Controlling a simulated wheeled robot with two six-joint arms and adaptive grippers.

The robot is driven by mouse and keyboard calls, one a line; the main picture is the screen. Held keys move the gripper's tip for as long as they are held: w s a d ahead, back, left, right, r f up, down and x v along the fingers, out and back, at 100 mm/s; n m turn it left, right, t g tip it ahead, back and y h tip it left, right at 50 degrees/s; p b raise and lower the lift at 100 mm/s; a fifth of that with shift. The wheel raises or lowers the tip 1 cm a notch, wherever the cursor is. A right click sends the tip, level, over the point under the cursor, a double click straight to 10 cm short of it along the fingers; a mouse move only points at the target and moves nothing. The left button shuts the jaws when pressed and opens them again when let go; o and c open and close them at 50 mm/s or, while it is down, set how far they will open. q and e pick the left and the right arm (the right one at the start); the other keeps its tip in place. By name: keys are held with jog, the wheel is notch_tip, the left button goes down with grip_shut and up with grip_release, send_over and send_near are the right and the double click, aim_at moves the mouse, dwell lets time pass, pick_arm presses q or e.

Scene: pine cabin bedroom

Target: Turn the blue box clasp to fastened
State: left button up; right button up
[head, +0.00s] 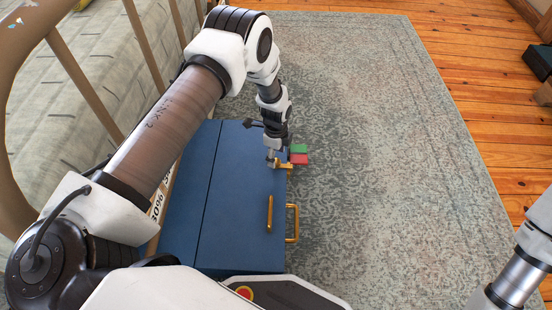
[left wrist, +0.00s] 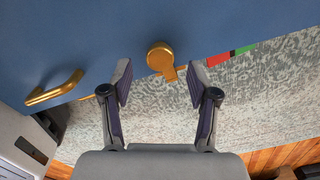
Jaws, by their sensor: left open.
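The blue box (head: 232,195) lies on the rug, lid closed. Its gold clasp (left wrist: 160,57) has a round hub and a short tab pointing towards the bottom of the left wrist view, slightly right. In the head view the clasp (head: 286,166) sits at the box's right edge, near a red mark (head: 299,159) with a green mark (head: 299,148) beyond it. The red mark (left wrist: 218,60) and green mark (left wrist: 243,49) also show right of the clasp in the left wrist view. My left gripper (left wrist: 159,78) is open, fingers either side of the tab; contact is unclear. My right gripper is out of view.
A gold handle (head: 270,214) and a second gold bar (head: 292,223) are at the box's right side, nearer me. A bed (head: 75,95) with a wooden rail stands at the left. The patterned rug (head: 400,170) right of the box is clear.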

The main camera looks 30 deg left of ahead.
pick_arm(q)
notch_tip(320, 180, up, 9)
dwell(0.5)
